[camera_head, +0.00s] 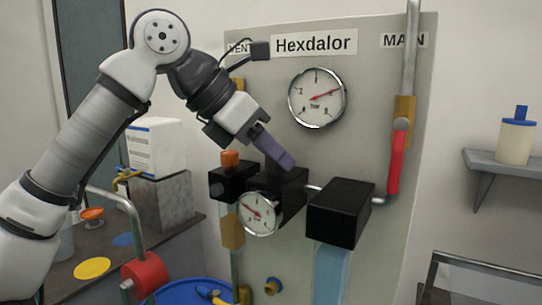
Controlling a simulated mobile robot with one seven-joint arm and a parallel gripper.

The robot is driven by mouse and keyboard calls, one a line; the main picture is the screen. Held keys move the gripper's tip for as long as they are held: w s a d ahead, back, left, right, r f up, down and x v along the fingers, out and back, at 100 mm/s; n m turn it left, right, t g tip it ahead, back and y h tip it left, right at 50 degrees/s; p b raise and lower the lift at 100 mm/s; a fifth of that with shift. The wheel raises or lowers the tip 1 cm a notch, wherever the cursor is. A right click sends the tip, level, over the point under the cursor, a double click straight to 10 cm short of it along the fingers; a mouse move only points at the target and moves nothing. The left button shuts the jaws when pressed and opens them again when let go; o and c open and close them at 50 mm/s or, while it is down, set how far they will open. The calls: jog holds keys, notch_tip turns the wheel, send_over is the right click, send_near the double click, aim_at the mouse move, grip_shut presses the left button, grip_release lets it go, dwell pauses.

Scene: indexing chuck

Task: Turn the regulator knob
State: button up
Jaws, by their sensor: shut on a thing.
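The regulator is a black block (291,203) on the grey panel, with a small round gauge (259,214) on its front left. Its dark knob (287,175) shows at the top of the block, partly hidden by my gripper. My gripper (286,164) comes down from the upper left, tilted, with its purple finger reaching the knob. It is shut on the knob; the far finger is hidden. The small gauge's red needle points to the upper left.
A large gauge (317,97) is above on the panel (380,80). A black box with an orange top (230,159) sits close left of my gripper. A larger black box (340,211) and a pipe with a red lever (395,160) stand to the right.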

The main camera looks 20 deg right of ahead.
jog(key=shift+n+t, duration=0.5)
jog(key=shift+n, duration=0.2)
jog(key=o, duration=1)
jog(key=b+v, duration=0.1)
jog(key=v, duration=1.2)
jog(key=shift+s+a+r, duration=0.15)
jog(key=shift+a+r, duration=0.05)
jog(key=shift+r, duration=0.15)
